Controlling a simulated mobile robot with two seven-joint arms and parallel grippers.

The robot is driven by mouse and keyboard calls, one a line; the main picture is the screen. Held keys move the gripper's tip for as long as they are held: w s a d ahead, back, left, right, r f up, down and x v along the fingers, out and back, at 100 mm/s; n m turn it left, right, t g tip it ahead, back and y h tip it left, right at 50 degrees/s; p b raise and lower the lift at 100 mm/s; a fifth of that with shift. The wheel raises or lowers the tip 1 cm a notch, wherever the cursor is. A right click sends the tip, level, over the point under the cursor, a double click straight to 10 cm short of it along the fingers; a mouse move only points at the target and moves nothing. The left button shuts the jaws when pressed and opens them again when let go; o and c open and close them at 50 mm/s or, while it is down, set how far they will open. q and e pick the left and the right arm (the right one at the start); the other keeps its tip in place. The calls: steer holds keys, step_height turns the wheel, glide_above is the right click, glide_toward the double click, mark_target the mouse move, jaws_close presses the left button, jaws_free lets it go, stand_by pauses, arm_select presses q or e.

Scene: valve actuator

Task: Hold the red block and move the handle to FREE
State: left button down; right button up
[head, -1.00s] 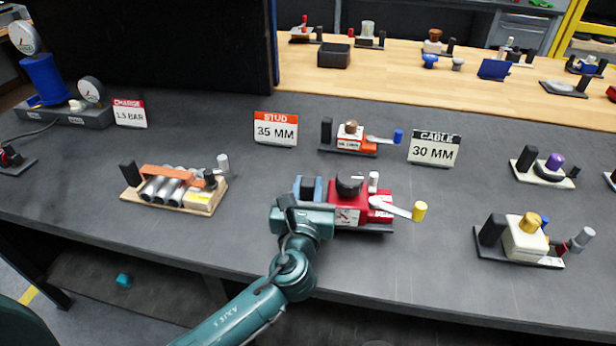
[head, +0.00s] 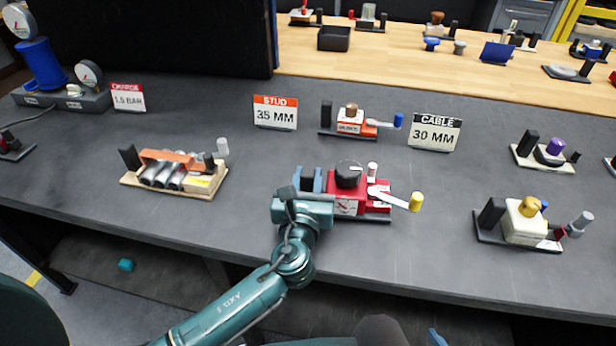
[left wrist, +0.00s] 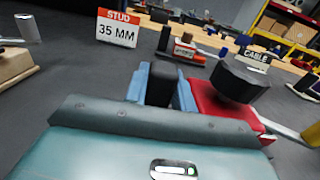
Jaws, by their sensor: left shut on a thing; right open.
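The red block (head: 345,203) sits on a dark base near the table's front, with a black knob (head: 348,172) on top. Its pale handle (head: 388,197) points right and slightly toward the front, ending in a yellow grip (head: 416,201). My left gripper (head: 310,180) is at the base's left end, shut on a black post (left wrist: 167,78). The left wrist view shows the blue-grey fingers on both sides of this post, with the red block (left wrist: 210,108) just to the right. The block's lower part is hidden there. I cannot make out my right gripper.
A similar small device with a blue-tipped lever (head: 352,121) stands behind, between the STUD sign (head: 275,113) and the CABLE sign (head: 435,132). A cream device (head: 525,225) stands right, a wooden-based tube rack (head: 172,172) left. Tabletop between the yellow grip and cream device is clear.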

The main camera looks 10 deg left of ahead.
arm_select(q)
steer(key=shift+f, duration=0.3)
stand_by(0.7)
